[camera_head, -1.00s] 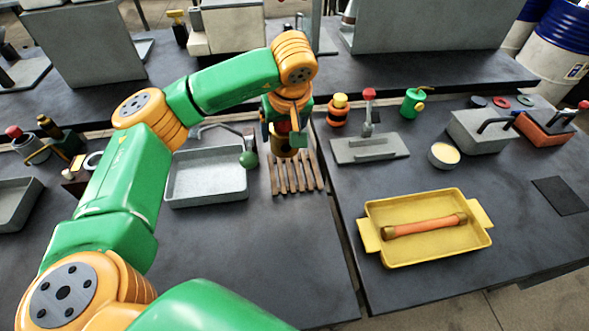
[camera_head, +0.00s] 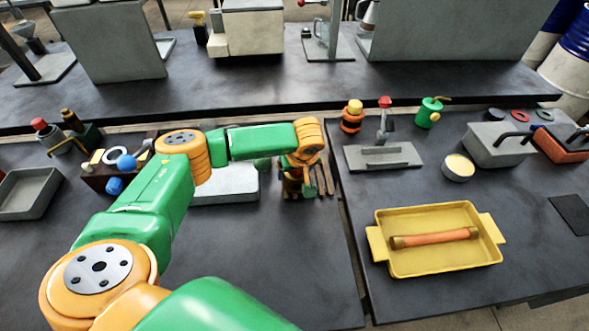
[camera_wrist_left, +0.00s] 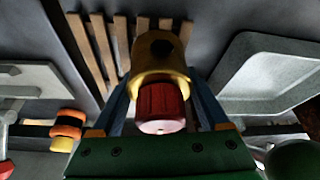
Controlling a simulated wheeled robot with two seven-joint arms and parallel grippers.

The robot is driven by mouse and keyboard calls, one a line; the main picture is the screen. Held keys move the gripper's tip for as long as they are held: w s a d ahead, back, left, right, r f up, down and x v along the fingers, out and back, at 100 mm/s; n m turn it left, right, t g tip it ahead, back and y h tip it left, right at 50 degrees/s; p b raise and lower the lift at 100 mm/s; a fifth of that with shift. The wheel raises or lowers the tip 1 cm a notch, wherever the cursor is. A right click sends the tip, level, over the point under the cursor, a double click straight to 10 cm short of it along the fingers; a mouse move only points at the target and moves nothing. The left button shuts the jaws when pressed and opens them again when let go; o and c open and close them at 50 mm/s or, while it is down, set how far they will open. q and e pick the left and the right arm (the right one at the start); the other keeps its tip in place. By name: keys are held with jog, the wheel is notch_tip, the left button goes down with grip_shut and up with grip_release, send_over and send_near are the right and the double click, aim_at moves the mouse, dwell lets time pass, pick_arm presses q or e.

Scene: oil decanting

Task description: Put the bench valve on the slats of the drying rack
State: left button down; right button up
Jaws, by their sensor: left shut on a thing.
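My left gripper (camera_head: 294,190) is shut on the bench valve, a brass body with a hexagonal hole and a red ribbed knob. In the left wrist view the bench valve (camera_wrist_left: 160,58) sits between the blue fingers of the left gripper (camera_wrist_left: 163,92). The wooden drying rack (camera_head: 326,178) is partly hidden behind my left arm and gripper in the head view. Its slats (camera_wrist_left: 103,45) lie beyond the valve in the left wrist view. I cannot tell whether the valve touches the slats. My right gripper is not in view.
A grey basin (camera_head: 228,188) stands just left of the rack. Right of the table gap are a grey plate with a red-topped lever (camera_head: 384,157), an orange-and-black bottle (camera_head: 352,117) and a yellow tray (camera_head: 412,262) holding an orange tube (camera_head: 434,238).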

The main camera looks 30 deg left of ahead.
pick_arm(q)
grip_release()
jog(key=shift+r, duration=0.2)
jog(key=b+v, duration=0.2)
jog(key=v, duration=1)
jog(key=shift+s+f, duration=0.1)
jog(key=shift+f, duration=0.05)
